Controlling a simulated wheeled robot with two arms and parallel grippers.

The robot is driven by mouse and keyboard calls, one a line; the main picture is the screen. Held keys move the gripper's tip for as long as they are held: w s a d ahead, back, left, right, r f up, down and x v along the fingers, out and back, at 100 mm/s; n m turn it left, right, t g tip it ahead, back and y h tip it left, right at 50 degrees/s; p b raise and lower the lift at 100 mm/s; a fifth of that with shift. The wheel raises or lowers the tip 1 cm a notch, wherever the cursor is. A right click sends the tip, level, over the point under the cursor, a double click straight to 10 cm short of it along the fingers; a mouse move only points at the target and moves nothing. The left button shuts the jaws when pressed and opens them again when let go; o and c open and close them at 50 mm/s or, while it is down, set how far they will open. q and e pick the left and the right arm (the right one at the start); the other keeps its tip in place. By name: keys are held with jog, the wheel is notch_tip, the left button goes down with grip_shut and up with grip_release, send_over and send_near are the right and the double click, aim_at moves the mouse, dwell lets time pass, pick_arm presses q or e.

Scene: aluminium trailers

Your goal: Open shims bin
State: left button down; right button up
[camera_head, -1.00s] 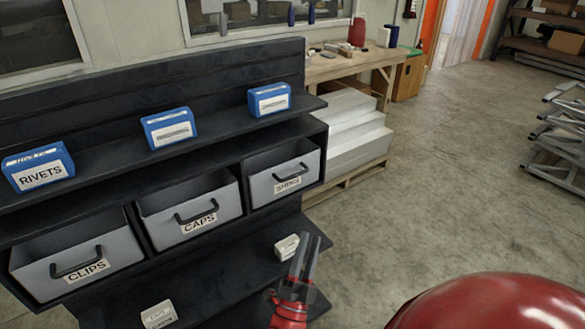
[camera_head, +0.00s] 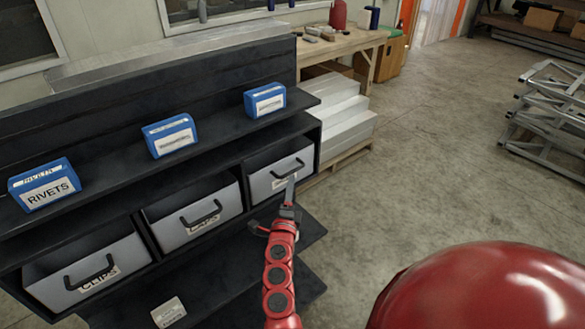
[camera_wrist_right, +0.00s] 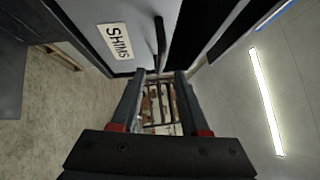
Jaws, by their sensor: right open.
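The shims bin (camera_head: 263,184) is a grey bin with a dark handle (camera_head: 287,168), at the right end of the row in the black rack. The arm partly hides its label in the head view; the SHIMS label (camera_wrist_right: 117,41) reads clearly in the right wrist view. My right gripper (camera_head: 291,181) is at the bin's front, just below the handle in the head view. In the right wrist view its fingers (camera_wrist_right: 158,78) are apart, with the handle (camera_wrist_right: 160,42) lined up in the gap ahead. I cannot tell whether the handle is between them. My left gripper is not in view.
The caps bin (camera_head: 168,232) and clips bin (camera_head: 120,290) sit to the left. Blue boxes, including the rivets box (camera_head: 45,190), stand on the shelf above. A small white box (camera_head: 168,312) lies on the lower shelf. Open floor (camera_head: 430,150) lies to the right.

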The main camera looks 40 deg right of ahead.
aim_at(293, 172)
jog(key=x, duration=0.6)
jog(key=shift+w+d+p, duration=0.15)
jog(key=shift+d+p, duration=0.1)
jog(key=shift+p, duration=0.05)
grip_shut()
dwell(1.1)
